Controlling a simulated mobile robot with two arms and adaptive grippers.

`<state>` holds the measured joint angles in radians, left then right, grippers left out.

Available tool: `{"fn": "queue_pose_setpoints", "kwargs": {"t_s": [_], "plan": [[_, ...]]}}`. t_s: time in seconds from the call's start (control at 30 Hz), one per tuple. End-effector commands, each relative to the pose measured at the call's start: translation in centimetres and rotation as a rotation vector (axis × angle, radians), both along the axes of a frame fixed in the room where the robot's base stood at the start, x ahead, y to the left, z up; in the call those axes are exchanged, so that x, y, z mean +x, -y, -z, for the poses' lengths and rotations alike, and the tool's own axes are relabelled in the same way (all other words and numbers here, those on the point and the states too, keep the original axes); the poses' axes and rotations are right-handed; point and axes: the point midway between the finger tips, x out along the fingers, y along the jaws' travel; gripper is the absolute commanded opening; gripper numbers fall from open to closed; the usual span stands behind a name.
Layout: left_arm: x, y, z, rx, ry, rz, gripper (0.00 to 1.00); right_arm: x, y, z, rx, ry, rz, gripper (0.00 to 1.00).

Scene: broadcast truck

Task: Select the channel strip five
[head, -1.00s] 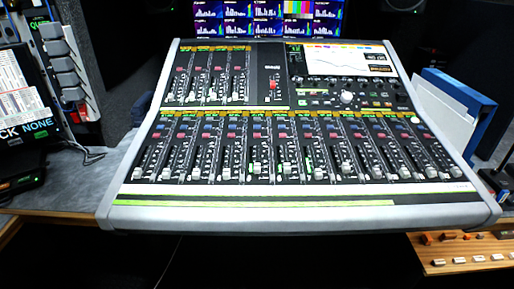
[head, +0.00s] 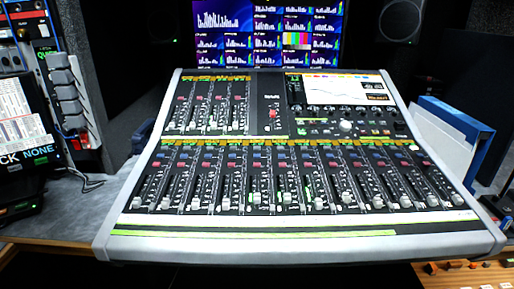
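The mixing console (head: 297,246) stands in the middle of the head view, with a pale grey frame. Its lower bank is a long row of channel strips, each with small coloured buttons above a fader. Counted from the left, the fifth strip (head: 256,180) of that row is left of the middle, with its fader cap near the bottom and a green light beside it. A shorter bank of strips (head: 213,105) sits at the upper left. Neither of my grippers is in view.
Behind the console is a monitor wall (head: 268,33). A blue binder (head: 457,140) stands to the right. A dark screen reading "NONE" (head: 25,135) and grey units with cables are at left. A wooden panel with knobs (head: 465,273) is at lower right.

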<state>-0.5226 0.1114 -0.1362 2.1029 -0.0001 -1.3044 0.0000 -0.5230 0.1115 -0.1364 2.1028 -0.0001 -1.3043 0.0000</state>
Motion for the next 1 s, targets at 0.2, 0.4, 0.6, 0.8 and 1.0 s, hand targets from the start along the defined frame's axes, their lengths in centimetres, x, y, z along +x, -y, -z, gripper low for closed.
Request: {"fn": "queue_pose_setpoints", "kwargs": {"t_s": [0.2,0.4,0.6,0.8,1.0], "plan": [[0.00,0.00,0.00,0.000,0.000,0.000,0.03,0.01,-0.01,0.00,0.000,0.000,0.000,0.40],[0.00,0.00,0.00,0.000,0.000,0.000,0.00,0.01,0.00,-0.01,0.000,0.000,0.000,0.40],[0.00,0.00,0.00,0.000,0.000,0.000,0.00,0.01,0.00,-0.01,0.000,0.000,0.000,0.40],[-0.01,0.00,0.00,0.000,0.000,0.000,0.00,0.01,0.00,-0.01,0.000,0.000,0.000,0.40],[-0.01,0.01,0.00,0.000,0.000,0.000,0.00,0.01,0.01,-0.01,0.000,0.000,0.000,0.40]]}}
